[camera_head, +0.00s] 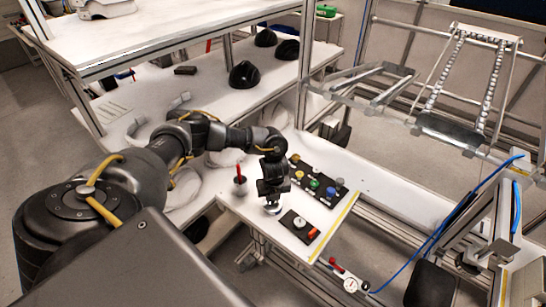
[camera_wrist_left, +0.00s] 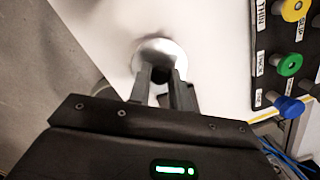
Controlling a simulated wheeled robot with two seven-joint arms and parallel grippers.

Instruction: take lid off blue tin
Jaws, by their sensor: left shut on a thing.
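My left gripper (camera_head: 272,196) points down at the front of the white worktable. In the left wrist view its two fingers (camera_wrist_left: 161,80) are closed around a small dark knob on a round silvery lid (camera_wrist_left: 160,50). In the head view a pale round edge of the lid (camera_head: 272,209) shows just below the fingers. No blue tin body can be made out under the lid, and I cannot tell whether the lid rests on a tin. My right gripper is not in view.
A dark board with coloured knobs (camera_head: 318,181) lies right of the gripper. A smaller dark plate with an orange piece (camera_head: 312,234) is nearer the table edge. A cup with a red-handled tool (camera_head: 240,181) stands to the left. Black helmet shells (camera_head: 243,76) sit on the rear shelf.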

